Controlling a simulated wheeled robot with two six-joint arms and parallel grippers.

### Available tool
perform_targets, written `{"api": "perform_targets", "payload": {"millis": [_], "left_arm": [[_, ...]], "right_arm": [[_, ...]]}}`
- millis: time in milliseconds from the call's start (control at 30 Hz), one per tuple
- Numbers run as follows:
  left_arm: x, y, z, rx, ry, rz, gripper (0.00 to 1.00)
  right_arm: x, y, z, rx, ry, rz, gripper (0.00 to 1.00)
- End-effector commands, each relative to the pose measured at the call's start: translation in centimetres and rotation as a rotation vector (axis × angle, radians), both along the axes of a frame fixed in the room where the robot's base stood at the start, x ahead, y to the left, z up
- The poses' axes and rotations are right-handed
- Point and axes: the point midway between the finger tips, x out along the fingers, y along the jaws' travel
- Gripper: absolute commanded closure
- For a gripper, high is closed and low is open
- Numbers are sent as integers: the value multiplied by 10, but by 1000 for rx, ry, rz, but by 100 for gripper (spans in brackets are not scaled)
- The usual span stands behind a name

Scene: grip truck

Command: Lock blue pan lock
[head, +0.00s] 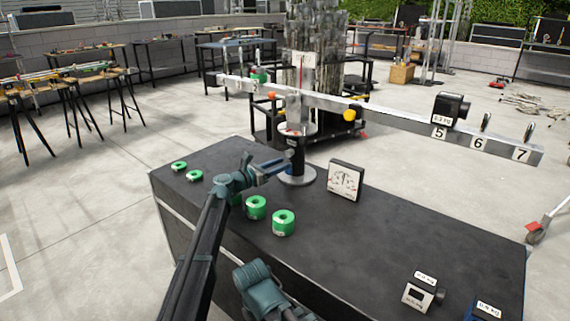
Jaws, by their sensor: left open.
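A dark upright post (296,158) on a round silver base (298,176) stands on the black table and carries a long, tilted metal beam (385,118). A small, dark bluish part shows on the post just below the beam; it is too small to tell whether it is the blue pan lock or how it is set. My left gripper (275,170) is open and empty, its fingers pointing right toward the post, just left of it. I cannot tell whether the fingertips touch the post.
Several green rolls, one of them a front roll (284,223), lie on the black table (380,238) left of and below the post. A dial box (345,180) stands right of it. A black weight (450,108) sits on the beam. Another weight (422,291) is at lower right.

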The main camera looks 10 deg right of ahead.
Motion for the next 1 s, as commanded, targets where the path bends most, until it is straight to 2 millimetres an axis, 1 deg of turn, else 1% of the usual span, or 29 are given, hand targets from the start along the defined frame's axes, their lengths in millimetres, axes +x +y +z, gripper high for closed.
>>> {"api": "perform_targets", "payload": {"millis": [33,100,200,567,600,667,800,833,1000], "left_arm": [[4,-7,0,0,0,-2,56],[7,-12,0,0,0,-1,56],[9,-17,0,0,0,0,56],[10,-19,0,0,0,0,56],[10,-19,0,0,0,0,63],[10,-19,0,0,0,0,74],[9,-19,0,0,0,0,99],[9,-19,0,0,0,0,100],[9,-19,0,0,0,0,100]], "right_arm": [[0,0,0,0,0,0,50],[0,0,0,0,0,0,50],[0,0,0,0,0,0,50],[0,0,0,0,0,0,50],[0,0,0,0,0,0,50],[0,0,0,0,0,0,50],[0,0,0,0,0,0,50],[0,0,0,0,0,0,50],[0,0,0,0,0,0,50]]}}
